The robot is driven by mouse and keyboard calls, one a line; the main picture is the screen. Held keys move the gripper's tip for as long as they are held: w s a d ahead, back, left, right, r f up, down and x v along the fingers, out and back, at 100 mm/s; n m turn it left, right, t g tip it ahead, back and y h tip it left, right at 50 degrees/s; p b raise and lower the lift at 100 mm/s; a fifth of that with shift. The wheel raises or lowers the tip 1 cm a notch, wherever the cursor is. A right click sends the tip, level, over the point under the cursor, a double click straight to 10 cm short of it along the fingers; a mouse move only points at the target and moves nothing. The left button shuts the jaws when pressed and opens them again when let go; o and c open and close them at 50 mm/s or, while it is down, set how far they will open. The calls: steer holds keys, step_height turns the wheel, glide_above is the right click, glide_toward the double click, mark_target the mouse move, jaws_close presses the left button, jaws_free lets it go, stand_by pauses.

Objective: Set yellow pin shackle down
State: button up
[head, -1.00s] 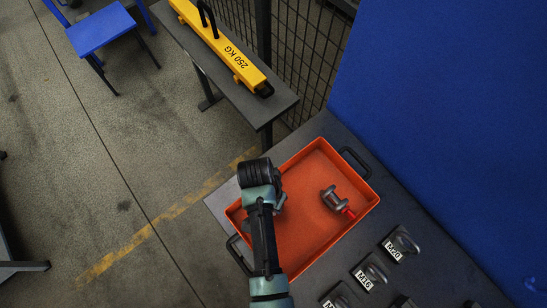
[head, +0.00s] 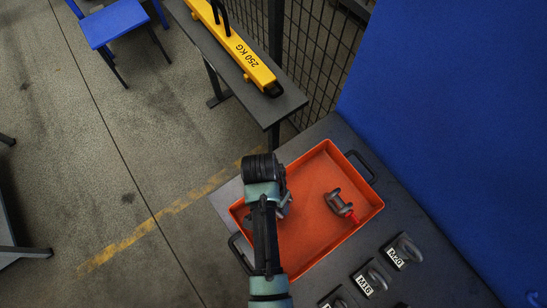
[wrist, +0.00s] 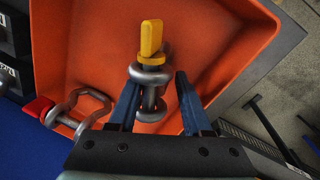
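The yellow pin shackle is in the wrist view, a grey metal bow (wrist: 151,113) with a yellow pin head (wrist: 151,38). It is over the orange tray (wrist: 90,35), between my gripper's two blue fingers (wrist: 156,88). The left finger is close against the shackle; a gap shows between the right finger and it. My gripper looks open. Whether the shackle rests fully on the tray floor is hard to tell. In the head view my gripper (head: 285,204) is low over the tray's left part, and my arm hides the yellow pin shackle.
A red pin shackle (head: 341,205) lies in the tray's right part and shows in the wrist view (wrist: 84,104). Labelled grey shackle blocks (head: 402,251) stand right of the tray. A blue panel (head: 450,110) rises behind. A yellow 250 KG beam (head: 240,50) lies on another table.

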steer(key=w+a+r+n+t, duration=0.1)
steer(key=w+r+t, duration=0.55)
steer(key=r, duration=0.85)
steer(key=w+r+n+t+y, duration=0.1)
steer(key=w+r+t, duration=0.3)
steer(key=w+r, duration=0.8)
steer(key=w+a+r+n+t, duration=0.1)
steer(key=w+r+t, duration=0.4)
steer(key=r, duration=1.3)
steer(key=s+r+n+t, duration=0.1)
steer(key=s+r+t, duration=0.3)
steer(key=r, duration=0.6)
steer(key=s+d+r+n+t, duration=0.1)
steer(key=s+r+t, duration=0.3)
steer(key=r, duration=0.7)
steer(key=s+r+n+t, duration=0.1)
steer(key=s+r+t, duration=0.4)
steer(key=r, duration=0.5)
steer(key=shift+s+d+r+b, duration=0.2)
steer(key=shift+s+r+b, duration=0.1)
steer(key=shift+s, duration=0.65)
step_height(320, 180, down, 6)
steer(key=b, duration=0.5)
steer(key=shift+y+b, duration=0.3)
steer(key=shift+b, duration=0.1)
